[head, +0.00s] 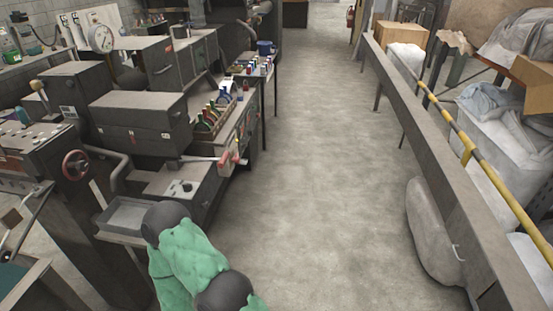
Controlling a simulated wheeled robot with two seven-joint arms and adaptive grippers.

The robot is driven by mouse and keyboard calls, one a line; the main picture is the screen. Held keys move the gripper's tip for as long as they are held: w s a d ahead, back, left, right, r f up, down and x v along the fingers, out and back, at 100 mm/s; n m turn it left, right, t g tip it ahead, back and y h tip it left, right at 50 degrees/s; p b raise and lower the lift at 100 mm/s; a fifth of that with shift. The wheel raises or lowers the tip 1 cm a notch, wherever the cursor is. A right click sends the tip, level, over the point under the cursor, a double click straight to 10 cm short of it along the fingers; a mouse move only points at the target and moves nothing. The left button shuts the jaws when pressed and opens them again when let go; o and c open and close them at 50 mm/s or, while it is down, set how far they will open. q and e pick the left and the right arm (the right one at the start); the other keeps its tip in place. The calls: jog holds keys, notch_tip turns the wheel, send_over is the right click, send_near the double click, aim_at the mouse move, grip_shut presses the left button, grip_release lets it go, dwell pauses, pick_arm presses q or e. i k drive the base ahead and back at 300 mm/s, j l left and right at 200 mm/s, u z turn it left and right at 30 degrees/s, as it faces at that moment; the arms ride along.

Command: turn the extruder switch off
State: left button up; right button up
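The dark grey machine (140,120) that looks like the extruder fills the left side of the head view, with a round dial gauge (101,38) on top. A small light plate with a dark knob (181,187) sits low on its near side; I cannot tell whether this is the switch or how it is set. A pale lever with a red part (224,160) sticks out to the right above it. One of my arms, green-covered with black joints, rises from the bottom edge just below the plate. Neither gripper shows.
A red handwheel (76,164) and a metal tray (126,214) stand close on the left. A bench with bottles and tools (225,105) runs along the machine. The middle floor (320,150) is clear. A long grey rail (440,150) and a yellow-black bar (470,145) bound the right.

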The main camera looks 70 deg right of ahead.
aim_at(237, 160)
jog(key=z, duration=1.85)
jog(key=i+l+u, duration=0.15)
jog(key=u, duration=0.25)
jog(key=i+l+u, duration=0.2)
jog(key=u, duration=0.25)
jog(key=i+l+u, duration=0.2)
jog(key=u, duration=0.2)
jog(key=i+l, duration=0.15)
jog(key=l, duration=0.2)
jog(key=i+l+u, duration=0.1)
jog(key=l, duration=0.3)
jog(key=i+l, duration=0.2)
jog(key=l, duration=0.2)
jog(key=i+l+u, duration=0.15)
jog(key=l, duration=0.2)
jog(key=i+l, duration=0.1)
jog(key=l, duration=0.3)
jog(key=i+l+u, duration=0.1)
jog(key=l, duration=0.3)
